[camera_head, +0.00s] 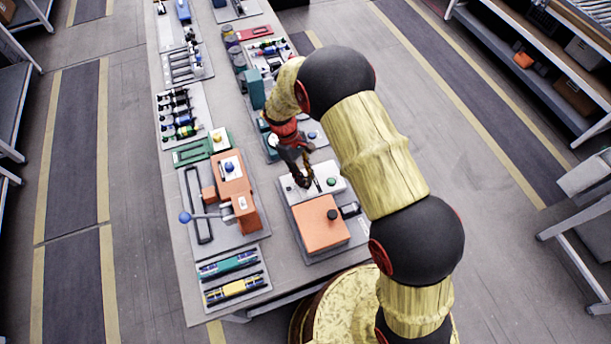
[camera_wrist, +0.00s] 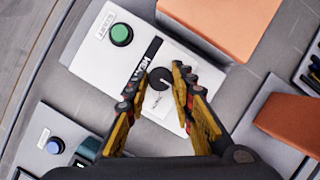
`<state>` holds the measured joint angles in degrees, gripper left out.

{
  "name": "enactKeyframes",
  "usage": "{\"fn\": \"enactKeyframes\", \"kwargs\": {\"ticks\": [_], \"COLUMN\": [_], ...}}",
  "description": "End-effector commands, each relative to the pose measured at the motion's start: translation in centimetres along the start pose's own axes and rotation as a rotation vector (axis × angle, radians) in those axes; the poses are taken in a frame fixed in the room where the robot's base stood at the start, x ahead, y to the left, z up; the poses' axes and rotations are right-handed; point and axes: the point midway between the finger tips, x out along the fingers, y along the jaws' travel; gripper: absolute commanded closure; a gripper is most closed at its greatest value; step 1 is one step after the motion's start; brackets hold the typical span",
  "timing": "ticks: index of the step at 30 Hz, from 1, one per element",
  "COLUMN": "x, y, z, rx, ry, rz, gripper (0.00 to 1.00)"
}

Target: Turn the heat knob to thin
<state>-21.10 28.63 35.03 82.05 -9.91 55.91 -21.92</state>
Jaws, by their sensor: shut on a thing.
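The heat knob (camera_wrist: 159,79) is a small round dark dial with a pale pointer line, on a white panel (camera_wrist: 88,59) in the wrist view. A black label strip (camera_wrist: 144,62) lies beside it; its lettering is upside down and hard to read. My gripper (camera_wrist: 162,82) is shut on the knob, one yellow and black finger on each side. The thin marking cannot be made out. In the head view my gripper (camera_head: 305,181) reaches down to the panel, where the fingers hide the knob.
A green button (camera_wrist: 121,34) with a START label sits on the same panel. An orange block (camera_head: 320,224) with a black top knob stands just in front. An orange machine (camera_head: 233,184) with a blue-ended lever is to the left. Other tools crowd the table behind.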

Motion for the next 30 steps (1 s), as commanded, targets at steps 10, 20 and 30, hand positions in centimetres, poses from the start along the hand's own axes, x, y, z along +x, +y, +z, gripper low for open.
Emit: {"fn": "enactKeyframes", "kwargs": {"ticks": [10, 20, 30], "x": [0.0, 0.0, -1.7], "y": [0.0, 0.0, 0.1], "z": [0.0, 0.0, -0.1], "rx": [-0.001, -0.001, -0.001], "ry": [0.001, 0.0, 0.004], "rz": [0.001, 0.001, 0.003], "gripper": [0.69, 0.57, 0.57]}}
